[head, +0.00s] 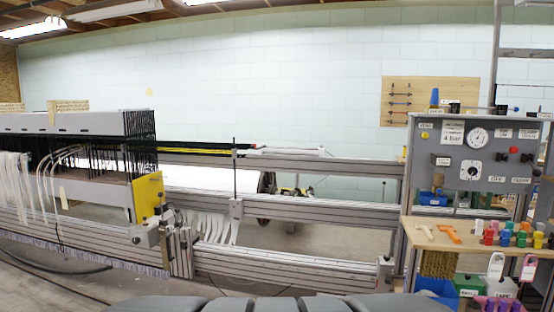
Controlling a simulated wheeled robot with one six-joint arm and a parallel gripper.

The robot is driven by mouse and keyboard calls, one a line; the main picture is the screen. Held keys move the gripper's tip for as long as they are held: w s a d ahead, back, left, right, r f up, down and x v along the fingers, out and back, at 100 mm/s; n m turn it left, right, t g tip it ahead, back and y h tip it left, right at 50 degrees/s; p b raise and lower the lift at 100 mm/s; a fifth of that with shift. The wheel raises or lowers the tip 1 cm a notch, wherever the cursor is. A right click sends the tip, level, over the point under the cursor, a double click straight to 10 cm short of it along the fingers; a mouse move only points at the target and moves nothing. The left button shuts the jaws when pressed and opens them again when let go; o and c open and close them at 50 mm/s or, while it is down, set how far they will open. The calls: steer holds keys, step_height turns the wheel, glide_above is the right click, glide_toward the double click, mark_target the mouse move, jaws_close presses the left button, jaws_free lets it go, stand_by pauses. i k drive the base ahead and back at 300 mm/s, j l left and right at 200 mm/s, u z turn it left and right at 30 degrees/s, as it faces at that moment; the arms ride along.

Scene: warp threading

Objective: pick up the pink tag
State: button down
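The pink tag (529,267) is at the lower right, hanging at the front of the wooden shelf (437,246). It has a pale area on its face, too small to read. A white tag (496,265) of similar shape hangs just left of it, apart from it. My gripper is not in view, so I cannot see whether it is open or shut. Nothing visibly touches the pink tag from the front.
Colored spools (506,235) and an orange tool (450,234) lie on the shelf. A grey control panel (478,160) stands above. The loom's metal rails (290,262) span the left and middle.

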mark_target(527, 271)
steer(key=z, duration=1.75)
steer(key=i+z, duration=0.1)
steer(key=i, duration=0.4)
steer(key=i+z, duration=0.15)
steer(key=i, duration=0.35)
steer(key=i+j+z, duration=0.1)
steer(key=i, duration=0.35)
steer(key=i+j+z, duration=0.15)
steer(key=i, duration=0.35)
steer(key=j, duration=0.1)
